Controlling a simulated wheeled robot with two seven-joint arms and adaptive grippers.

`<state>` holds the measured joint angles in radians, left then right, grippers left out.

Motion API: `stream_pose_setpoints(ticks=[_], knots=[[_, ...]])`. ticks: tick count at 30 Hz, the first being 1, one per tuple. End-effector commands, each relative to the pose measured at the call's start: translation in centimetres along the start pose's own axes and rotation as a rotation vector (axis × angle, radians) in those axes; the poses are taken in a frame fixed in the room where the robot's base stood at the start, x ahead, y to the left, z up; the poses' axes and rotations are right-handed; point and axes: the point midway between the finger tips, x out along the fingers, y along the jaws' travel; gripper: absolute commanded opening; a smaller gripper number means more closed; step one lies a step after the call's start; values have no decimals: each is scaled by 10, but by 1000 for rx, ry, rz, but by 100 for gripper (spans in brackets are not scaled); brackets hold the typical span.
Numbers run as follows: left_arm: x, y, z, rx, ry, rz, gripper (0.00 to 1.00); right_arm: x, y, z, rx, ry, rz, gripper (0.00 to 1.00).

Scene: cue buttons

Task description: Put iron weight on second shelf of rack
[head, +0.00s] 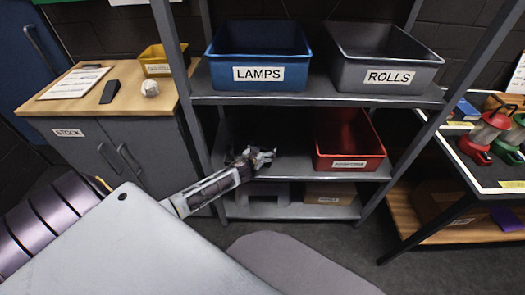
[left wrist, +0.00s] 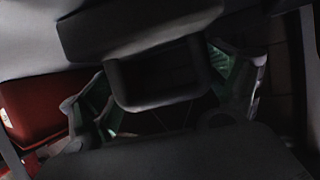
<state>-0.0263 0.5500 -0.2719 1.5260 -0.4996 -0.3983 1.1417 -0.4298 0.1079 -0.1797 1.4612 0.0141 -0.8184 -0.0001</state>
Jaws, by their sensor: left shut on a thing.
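My left gripper (head: 262,157) reaches into the left part of the rack's middle shelf (head: 300,176). In the left wrist view its fingers (left wrist: 165,95) are on either side of a dark, thick handle, shut on what appears to be the iron weight (left wrist: 155,100). The rest of the weight is dark and hard to make out. In the head view the weight cannot be told from the gripper and shadow. Whether it touches the shelf cannot be told. My right gripper is not in view.
A red bin (head: 345,140) stands right of my gripper on the same shelf. The blue LAMPS bin (head: 258,55) and grey ROLLS bin (head: 382,55) stand on the shelf above. A cardboard box (head: 328,192) is below. A cabinet (head: 100,150) stands left, a table with lanterns (head: 490,130) right.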

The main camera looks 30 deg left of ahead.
Motion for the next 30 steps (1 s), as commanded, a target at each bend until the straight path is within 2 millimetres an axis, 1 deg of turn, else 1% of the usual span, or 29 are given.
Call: stream_pose_setpoints(ticks=[1,3,4,20,26,30], knots=[[0,0,0,0,-1,0,90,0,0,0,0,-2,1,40],[0,0,0,0,-1,0,99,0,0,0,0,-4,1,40],[0,0,0,0,-1,0,100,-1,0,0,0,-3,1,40],[-1,0,0,0,-1,0,100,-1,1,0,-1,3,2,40],[-10,0,0,-1,-1,0,100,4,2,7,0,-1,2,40],[-20,0,0,0,-2,0,100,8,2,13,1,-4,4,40]])
